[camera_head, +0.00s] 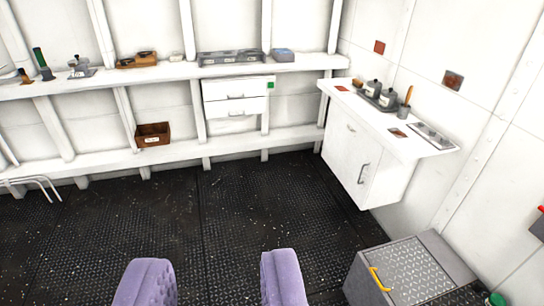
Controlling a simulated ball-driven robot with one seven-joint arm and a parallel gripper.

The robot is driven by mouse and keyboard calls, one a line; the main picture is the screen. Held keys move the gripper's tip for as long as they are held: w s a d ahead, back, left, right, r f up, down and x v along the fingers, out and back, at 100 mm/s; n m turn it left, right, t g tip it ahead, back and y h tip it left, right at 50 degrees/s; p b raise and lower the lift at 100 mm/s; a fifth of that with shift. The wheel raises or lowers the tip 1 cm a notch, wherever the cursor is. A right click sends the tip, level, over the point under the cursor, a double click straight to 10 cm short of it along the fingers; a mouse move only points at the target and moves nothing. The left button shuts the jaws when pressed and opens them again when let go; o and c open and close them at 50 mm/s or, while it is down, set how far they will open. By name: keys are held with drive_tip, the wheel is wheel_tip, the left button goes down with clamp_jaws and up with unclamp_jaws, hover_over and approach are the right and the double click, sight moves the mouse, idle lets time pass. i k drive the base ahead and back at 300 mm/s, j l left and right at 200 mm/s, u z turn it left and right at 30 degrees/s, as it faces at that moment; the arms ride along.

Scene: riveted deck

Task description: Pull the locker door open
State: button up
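My gripper (213,278) shows at the bottom of the view as two purple padded fingers, wide apart with nothing between them. A grey box-shaped locker (449,253) stands on the floor at the lower right. It has a tread-plate panel (408,272) with a yellow bar handle (379,280) near its left edge. The panel appears shut. My gripper is left of the locker and apart from the handle. A white cabinet (342,150) under the right counter also has a closed-looking door with a metal handle (363,173). I cannot tell which is the task's locker. The grey locker's lower part is cut off.
The dark tread-plate floor (200,210) ahead is clear. A white shelf (160,72) along the back wall holds trays and small items. White drawers (237,98) hang below it. A brown box (153,134) sits on the lower shelf. The right counter (395,125) holds canisters.

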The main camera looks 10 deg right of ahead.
sight(352, 153)
drive_tip(key=i+u, duration=0.15)
drive_tip(key=i, duration=0.8)
drive_tip(key=i+l+u, duration=0.1)
drive_tip(key=i, duration=0.85)
drive_tip(key=i+z, duration=0.3)
drive_tip(key=i+j+z, duration=0.15)
drive_tip(key=i+z, duration=0.15)
drive_tip(key=i, duration=0.2)
drive_tip(key=i+j+z, duration=0.25)
drive_tip(key=i+l+z, duration=0.1)
drive_tip(key=i+z, duration=0.4)
drive_tip(key=i+j+z, duration=0.1)
drive_tip(key=i+z, duration=0.35)
drive_tip(key=i, duration=0.2)
